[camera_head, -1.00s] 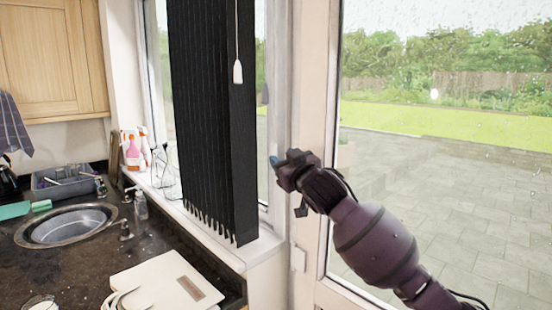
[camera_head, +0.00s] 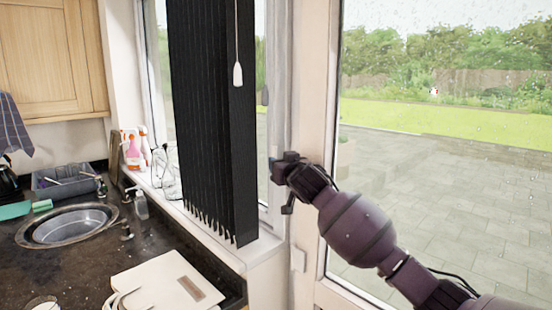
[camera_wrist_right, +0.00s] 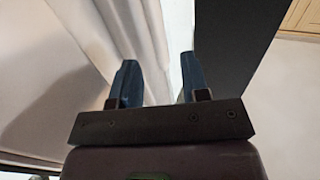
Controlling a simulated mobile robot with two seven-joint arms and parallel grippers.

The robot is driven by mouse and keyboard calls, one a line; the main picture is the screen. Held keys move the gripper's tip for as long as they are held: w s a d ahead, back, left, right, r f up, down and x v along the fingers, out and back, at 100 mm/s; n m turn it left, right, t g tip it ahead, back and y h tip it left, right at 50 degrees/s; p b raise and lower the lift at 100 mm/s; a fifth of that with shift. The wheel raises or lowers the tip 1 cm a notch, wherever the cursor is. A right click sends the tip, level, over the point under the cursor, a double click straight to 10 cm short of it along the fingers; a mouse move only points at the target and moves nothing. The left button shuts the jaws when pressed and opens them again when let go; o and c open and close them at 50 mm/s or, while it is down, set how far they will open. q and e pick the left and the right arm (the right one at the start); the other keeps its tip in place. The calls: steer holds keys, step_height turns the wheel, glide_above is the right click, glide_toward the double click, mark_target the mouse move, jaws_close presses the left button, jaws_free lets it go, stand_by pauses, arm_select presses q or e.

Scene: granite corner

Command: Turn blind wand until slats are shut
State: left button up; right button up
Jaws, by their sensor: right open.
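The black vertical blind (camera_head: 205,120) hangs in front of the window, its slats bunched close together. A white wand or cord with a pull end (camera_head: 238,75) hangs at its right front. My right gripper (camera_head: 275,165) is just right of the blind's lower half, apart from the wand and below its end. In the right wrist view, the two blue fingertips (camera_wrist_right: 160,80) are spread with nothing between them. The dark blind (camera_wrist_right: 232,50) shows beyond the right finger there. The wand does not show in that view. My left gripper is not in view.
A white window frame and door post (camera_head: 308,120) stand close to my right arm. The glass door (camera_head: 440,180) is to the right. A counter with a sink (camera_head: 68,226), bottles (camera_head: 133,150) on the sill and a pale board (camera_head: 165,283) lie left.

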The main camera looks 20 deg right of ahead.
steer(key=shift+w+p, duration=0.35)
steer(key=shift+w, duration=1.7)
